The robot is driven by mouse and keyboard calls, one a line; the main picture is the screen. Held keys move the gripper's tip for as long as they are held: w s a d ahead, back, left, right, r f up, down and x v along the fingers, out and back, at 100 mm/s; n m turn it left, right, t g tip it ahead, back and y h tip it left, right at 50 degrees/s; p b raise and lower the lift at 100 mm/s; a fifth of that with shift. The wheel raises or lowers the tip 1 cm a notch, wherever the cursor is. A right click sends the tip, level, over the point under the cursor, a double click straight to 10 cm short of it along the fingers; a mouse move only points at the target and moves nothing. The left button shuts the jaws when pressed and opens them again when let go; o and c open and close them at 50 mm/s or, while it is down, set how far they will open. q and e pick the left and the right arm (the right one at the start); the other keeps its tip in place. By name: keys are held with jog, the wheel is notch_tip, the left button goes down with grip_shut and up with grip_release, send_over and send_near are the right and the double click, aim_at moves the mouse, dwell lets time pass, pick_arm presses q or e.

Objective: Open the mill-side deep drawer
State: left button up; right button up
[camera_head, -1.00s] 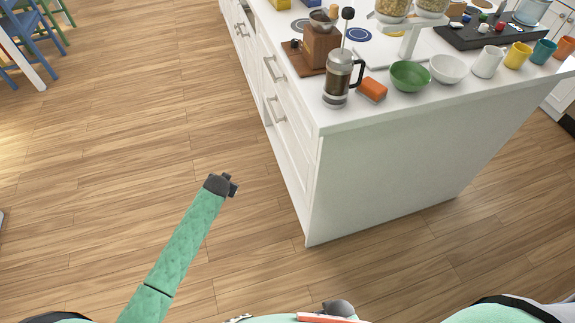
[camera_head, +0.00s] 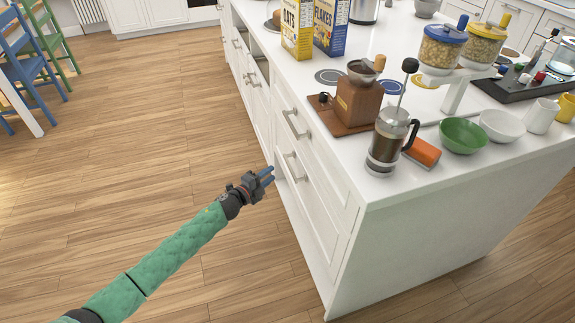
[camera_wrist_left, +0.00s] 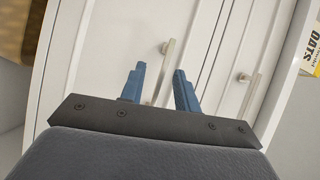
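The coffee mill (camera_head: 358,100) stands on a brown board on the white island. Below it are two closed drawer fronts. The upper has a bar handle (camera_head: 296,124); the lower, deeper drawer (camera_head: 313,212) has its own bar handle (camera_head: 295,168). My left gripper (camera_head: 268,174) is open and empty, just left of the lower handle. In the left wrist view, its blue fingers (camera_wrist_left: 159,84) are spread, with the lower handle (camera_wrist_left: 167,62) showing between them, apparently beyond the tips. The upper handle (camera_wrist_left: 249,92) is to the right there. My right gripper is not visible.
A French press (camera_head: 388,142), an orange block (camera_head: 423,152) and a green bowl (camera_head: 462,136) stand near the counter's edge. Cereal boxes (camera_head: 297,28) are further back. The wooden floor (camera_head: 130,130) left of the island is clear; blue and green chairs stand at far left.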

aim_at(290, 167)
pick_arm(q)
jog(key=shift+w+d+r+m+g+h, duration=0.3)
jog(key=shift+w+d+m, duration=0.2)
jog(key=shift+d, duration=0.85)
jog(key=shift+w+d+r+m+g+h, duration=0.1)
jog(key=shift+w+d+m+g+h, duration=0.25)
jog(key=shift+d, duration=0.95)
jog(key=shift+w+d+r+m+g+h, duration=0.15)
jog(key=shift+w+d+m+h, duration=0.4)
jog(key=shift+d, duration=0.8)
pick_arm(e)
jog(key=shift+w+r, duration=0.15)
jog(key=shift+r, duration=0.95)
pick_arm(q)
grip_shut()
